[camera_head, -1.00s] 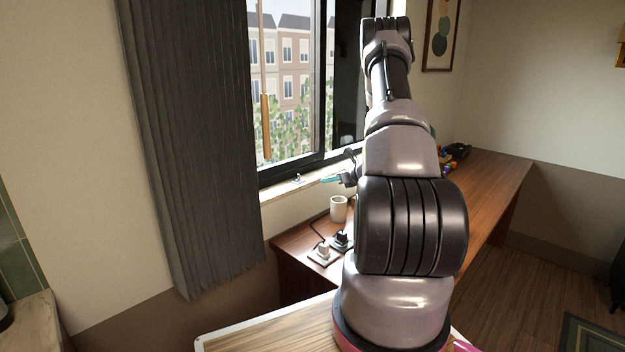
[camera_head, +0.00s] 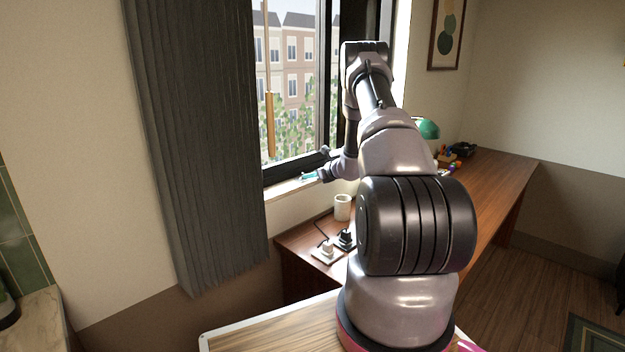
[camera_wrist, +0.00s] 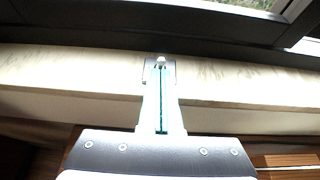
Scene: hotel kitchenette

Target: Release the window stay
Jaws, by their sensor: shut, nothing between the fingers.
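The window (camera_head: 292,90) has a dark frame, with a pale sill (camera_head: 283,188) below it. My gripper (camera_head: 306,177) reaches over the sill, with its teal-edged fingers pointing left. In the wrist view the fingers (camera_wrist: 161,85) are shut with nothing between them. Just at their tips, a small pale knob (camera_wrist: 160,59), seemingly part of the window stay, stands on the sill near the frame. A small grey plate shows around the fingertips there. The fingers hide most of this fitting, and I cannot tell whether they touch it.
A dark curtain (camera_head: 200,140) hangs left of the window. A wooden desk (camera_head: 500,180) below holds a white cup (camera_head: 342,207), plugs on a socket plate (camera_head: 328,252) and a green lamp (camera_head: 429,128). A wooden-handled rod (camera_head: 270,120) hangs before the glass.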

